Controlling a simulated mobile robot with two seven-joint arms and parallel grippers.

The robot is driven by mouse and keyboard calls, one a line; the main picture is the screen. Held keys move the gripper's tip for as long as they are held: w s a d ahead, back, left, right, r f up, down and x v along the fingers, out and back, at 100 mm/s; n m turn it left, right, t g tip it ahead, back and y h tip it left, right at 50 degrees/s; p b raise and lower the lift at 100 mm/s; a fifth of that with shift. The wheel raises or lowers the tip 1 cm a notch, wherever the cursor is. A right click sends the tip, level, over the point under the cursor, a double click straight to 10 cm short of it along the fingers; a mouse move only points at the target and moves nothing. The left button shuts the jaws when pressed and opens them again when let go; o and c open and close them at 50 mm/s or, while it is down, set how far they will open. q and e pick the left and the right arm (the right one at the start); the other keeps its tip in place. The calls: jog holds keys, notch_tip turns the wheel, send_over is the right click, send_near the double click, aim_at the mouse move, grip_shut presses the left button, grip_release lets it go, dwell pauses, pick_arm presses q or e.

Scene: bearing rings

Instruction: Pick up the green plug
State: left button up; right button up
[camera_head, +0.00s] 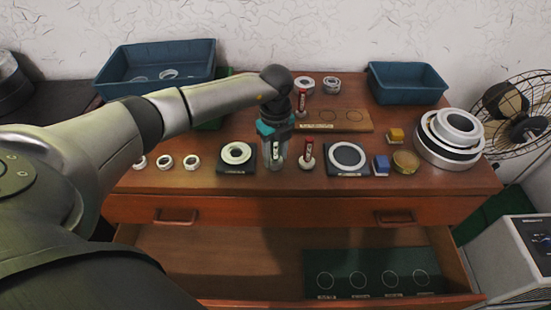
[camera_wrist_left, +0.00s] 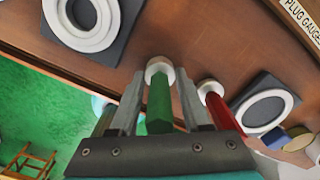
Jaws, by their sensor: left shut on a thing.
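The green plug (camera_wrist_left: 159,100) has a green handle and a pale round end. In the left wrist view it stands between the two fingers of my left gripper (camera_wrist_left: 158,88), which is shut on its handle. In the head view my left gripper (camera_head: 275,156) points down over the middle of the table, and its fingers mostly hide the plug. I cannot tell whether the plug's pale end touches the table. My right gripper is in neither view.
A red plug (camera_head: 308,156) stands close to the right of my left gripper. A ring on a dark pad (camera_head: 237,170) lies left of it, another pad (camera_head: 368,172) right. Blue bins (camera_head: 200,77) stand behind. The drawer (camera_head: 215,275) below is open.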

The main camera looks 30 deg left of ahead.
pick_arm(q)
grip_shut()
jog(key=shift+w+r, duration=0.1)
